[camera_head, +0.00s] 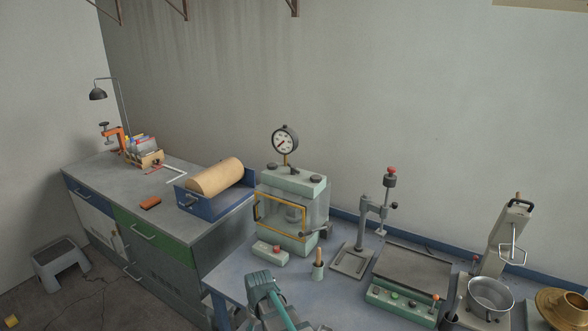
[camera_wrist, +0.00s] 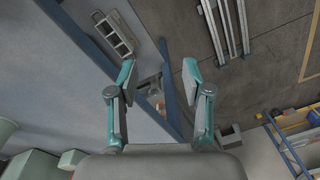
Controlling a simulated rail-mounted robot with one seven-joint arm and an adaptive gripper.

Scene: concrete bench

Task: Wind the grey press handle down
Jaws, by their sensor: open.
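A small grey bench press (camera_head: 362,222) stands on the blue-grey bench, with a flat base and a red-topped plunger (camera_head: 389,182). A taller pale press-like device (camera_head: 505,238) with a dark grip stands farther right. I cannot tell for certain which part is the grey press handle. My gripper (camera_wrist: 160,75) is open and empty in the wrist view, its two teal-and-grey fingers wide apart. In the head view, my teal and dark arm end shows at the bottom, left of the small press and apart from it. No press handle is clear between the fingers.
A green gauge machine (camera_head: 292,205) stands left of the small press. A green control box (camera_head: 410,275) and a metal bowl (camera_head: 490,295) stand to its right. A wooden-handled tool in a holder (camera_head: 318,266) is close by. The wrist view shows a slotted grey block (camera_wrist: 115,32).

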